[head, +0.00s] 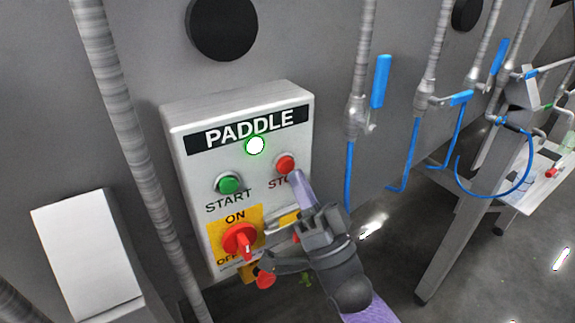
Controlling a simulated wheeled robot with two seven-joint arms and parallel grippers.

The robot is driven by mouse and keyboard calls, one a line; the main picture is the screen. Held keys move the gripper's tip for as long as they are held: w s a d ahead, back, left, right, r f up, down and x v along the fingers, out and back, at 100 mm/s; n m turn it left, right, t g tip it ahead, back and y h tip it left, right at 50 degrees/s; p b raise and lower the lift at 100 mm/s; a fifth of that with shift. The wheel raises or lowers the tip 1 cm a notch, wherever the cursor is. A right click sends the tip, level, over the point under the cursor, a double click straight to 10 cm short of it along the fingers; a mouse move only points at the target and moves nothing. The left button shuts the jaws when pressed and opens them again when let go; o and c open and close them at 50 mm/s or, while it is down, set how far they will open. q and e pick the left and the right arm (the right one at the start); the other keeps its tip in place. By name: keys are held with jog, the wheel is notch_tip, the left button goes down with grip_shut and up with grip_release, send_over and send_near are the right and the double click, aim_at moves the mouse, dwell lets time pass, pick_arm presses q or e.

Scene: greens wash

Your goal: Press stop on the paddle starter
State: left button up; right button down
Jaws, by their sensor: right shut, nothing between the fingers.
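The paddle starter (178,127) is a light grey box on the metal wall, labelled PADDLE, with a lit white-green lamp (255,145). The green start button (228,184) is at its left. The red stop button (285,164) is at its right, with the word STOP below partly hidden by my right gripper. A red rotary switch (239,241) sits on a yellow ON/OFF plate. My right gripper (298,180) is shut and empty, its tip just below and right of the stop button; I cannot tell whether it touches. My left gripper is not in view.
A conduit pipe (137,140) runs down left of the starter, and a white box (85,250) stands further left. Pipes with blue-handled valves (380,82) and blue hoses are at the right. A metal table (500,185) stands at far right, with open floor below.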

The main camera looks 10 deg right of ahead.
jog(key=shift+w, duration=0.15)
jog(key=shift+w+a, duration=0.15)
jog(key=shift+w, duration=0.15)
jog(key=shift+w+a+b, duration=0.15)
jog(key=shift+w+b, duration=0.25)
dwell(0.9)
jog(key=shift+s, duration=0.1)
jog(key=shift+s+d+p, duration=0.25)
jog(key=shift+s+p, duration=0.2)
jog(key=shift+s, duration=0.25)
jog(key=s, duration=0.1)
jog(key=s+d+p, duration=0.1)
jog(key=s, duration=0.1)
jog(key=s+p, duration=0.1)
jog(key=shift+s+d, duration=0.35)
